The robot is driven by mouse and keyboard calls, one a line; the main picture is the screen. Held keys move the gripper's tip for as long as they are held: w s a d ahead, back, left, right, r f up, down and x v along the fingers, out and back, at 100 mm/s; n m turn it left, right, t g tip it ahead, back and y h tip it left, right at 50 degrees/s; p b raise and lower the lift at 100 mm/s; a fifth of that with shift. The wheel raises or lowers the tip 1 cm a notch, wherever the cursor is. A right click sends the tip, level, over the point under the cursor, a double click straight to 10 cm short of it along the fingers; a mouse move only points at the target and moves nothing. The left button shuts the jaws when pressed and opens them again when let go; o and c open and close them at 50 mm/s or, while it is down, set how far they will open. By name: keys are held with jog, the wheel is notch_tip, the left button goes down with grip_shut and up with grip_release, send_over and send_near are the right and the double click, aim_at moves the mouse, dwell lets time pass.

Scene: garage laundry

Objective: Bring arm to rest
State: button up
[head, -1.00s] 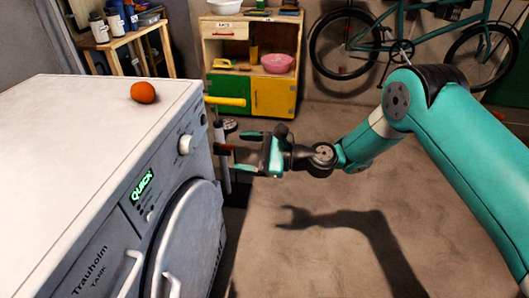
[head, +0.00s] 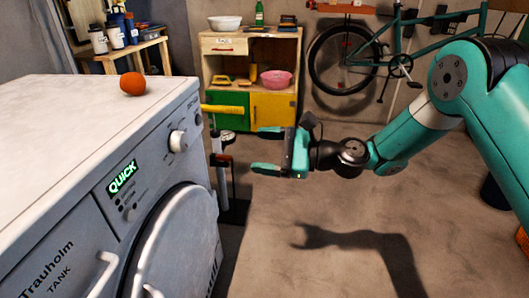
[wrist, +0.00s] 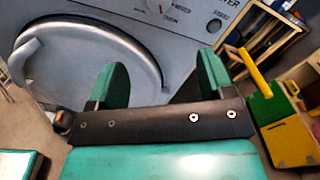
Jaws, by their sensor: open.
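My gripper (head: 268,150) is open and empty in the head view. It hangs in the air to the right of the washing machine (head: 95,180), with its fingers pointing left toward the machine's front. In the wrist view, the two teal fingers of my gripper (wrist: 168,82) stand apart with nothing between them. Behind them shows the front of the washing machine (wrist: 160,45) with its round door and dial. My arm reaches in from the right, bent at the elbow.
An orange ball-like fruit (head: 133,84) lies on the machine's top. A wooden cabinet (head: 270,45) with a pink basin (head: 276,79) stands behind. A bicycle (head: 400,60) hangs on the back wall. The concrete floor (head: 330,205) below my arm is clear.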

jog(key=s+d+r+n+g+h, duration=0.1)
jog(key=s+d+r+n+h, duration=0.15)
jog(key=s+n, duration=0.35)
jog(key=s+d+r+n+g+h, duration=0.1)
jog(key=s+d+r+n+h, duration=0.1)
jog(key=s+r+n+h, duration=0.3)
jog(key=s+d+n+h, duration=0.7)
jog(key=s+d+n, duration=0.2)
jog(key=s+d, duration=0.65)
notch_tip(320, 180, up, 27)
jog(key=p, duration=2.7)
jog(key=shift+a+y+p, duration=0.35)
jog(key=shift+a+p, duration=0.05)
jog(key=shift+a, duration=0.05)
jog(key=shift+w, duration=0.1)
